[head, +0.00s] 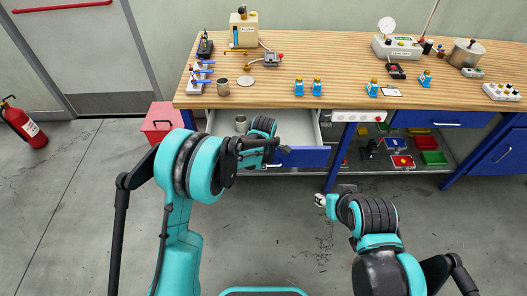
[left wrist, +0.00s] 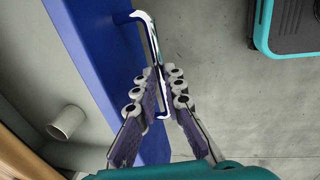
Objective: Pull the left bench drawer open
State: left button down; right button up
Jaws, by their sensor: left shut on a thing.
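The left bench drawer (head: 303,157) has a blue front and stands pulled out from under the bench top, its pale inside showing. A grey cup (head: 241,124) is in it; a cup also shows in the left wrist view (left wrist: 66,122). My left gripper (head: 280,150) is at the drawer front. In the left wrist view its fingers (left wrist: 161,86) are closed around the shiny bar handle (left wrist: 149,32) on the blue front (left wrist: 98,60). My arm hides part of the drawer. My right gripper (head: 322,200) is small and partly hidden, over the floor, apart from the bench.
The wooden bench top (head: 340,70) carries tools, several blue figures and gauges. A red box (head: 162,122) stands on the floor left of the drawer. A lower shelf with coloured bins (head: 434,158) and another blue drawer (head: 440,118) are at right. The floor in front is clear.

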pick_arm(q)
jog(key=s, duration=0.7)
jog(key=c, duration=1.9)
grip_release()
jog(key=r, duration=0.4)
jog(key=s+r, duration=0.1)
jog(key=r, duration=0.3)
jog(key=s+r, duration=0.1)
jog(key=r, duration=0.2)
jog(key=shift+r, duration=0.4)
